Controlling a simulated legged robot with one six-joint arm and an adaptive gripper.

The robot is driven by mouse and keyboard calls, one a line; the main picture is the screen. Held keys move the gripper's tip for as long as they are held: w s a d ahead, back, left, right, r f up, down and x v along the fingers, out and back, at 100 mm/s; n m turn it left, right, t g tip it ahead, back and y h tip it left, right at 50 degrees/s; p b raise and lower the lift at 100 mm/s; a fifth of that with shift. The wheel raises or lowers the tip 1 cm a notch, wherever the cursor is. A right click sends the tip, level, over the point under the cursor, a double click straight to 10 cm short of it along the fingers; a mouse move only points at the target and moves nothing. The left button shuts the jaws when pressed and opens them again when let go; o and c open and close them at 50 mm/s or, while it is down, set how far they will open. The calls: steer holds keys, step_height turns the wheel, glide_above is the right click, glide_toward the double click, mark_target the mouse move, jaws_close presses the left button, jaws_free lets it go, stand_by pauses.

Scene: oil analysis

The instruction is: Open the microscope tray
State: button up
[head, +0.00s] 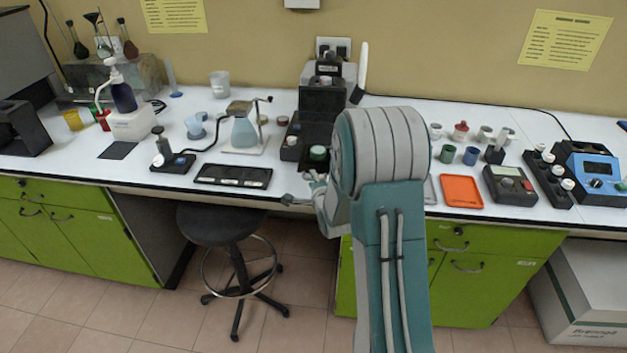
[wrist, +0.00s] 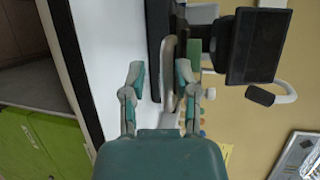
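A tall black instrument, probably the microscope (head: 323,97), stands at the back of the white bench in the head view, partly hidden by my arm. In the wrist view its black screen-like box (wrist: 258,45) is at the upper right. I cannot clearly make out its tray. My gripper (head: 299,188) is at the bench's front edge, left of my arm. In the wrist view my gripper (wrist: 160,75) is open, its fingers apart. A grey rounded part (wrist: 168,68) appears between them; I cannot tell whether they touch it. Nothing is clearly held.
A black tray (head: 233,176) and a stand with a flask (head: 244,132) are on the bench to the left. An orange tray (head: 461,191) and a dark grey meter (head: 510,184) are to the right. A black stool (head: 221,222) stands in front of the bench.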

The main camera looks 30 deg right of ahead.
steer(key=shift+a+r, duration=0.2)
steer(key=shift+a, duration=0.05)
steer(key=v, duration=1.1)
steer(key=shift+s, duration=0.45)
steer(key=s+a+r+n+g+y, duration=0.1)
steer(key=s+a+r+n+g, duration=0.35)
steer(key=a+r+n, duration=0.45)
steer(key=s+a+r+n+g+y, duration=0.1)
steer(key=s+a+r+n+g, duration=0.1)
steer(key=s+n, duration=0.4)
steer(key=s+a+r+n+g+y, duration=0.1)
steer(key=s+a+r+n+g, duration=0.2)
steer(key=s, duration=0.9)
steer(key=n, duration=0.3)
steer(key=shift+s+a, duration=0.2)
steer(key=shift+a, duration=0.15)
stand_by(0.3)
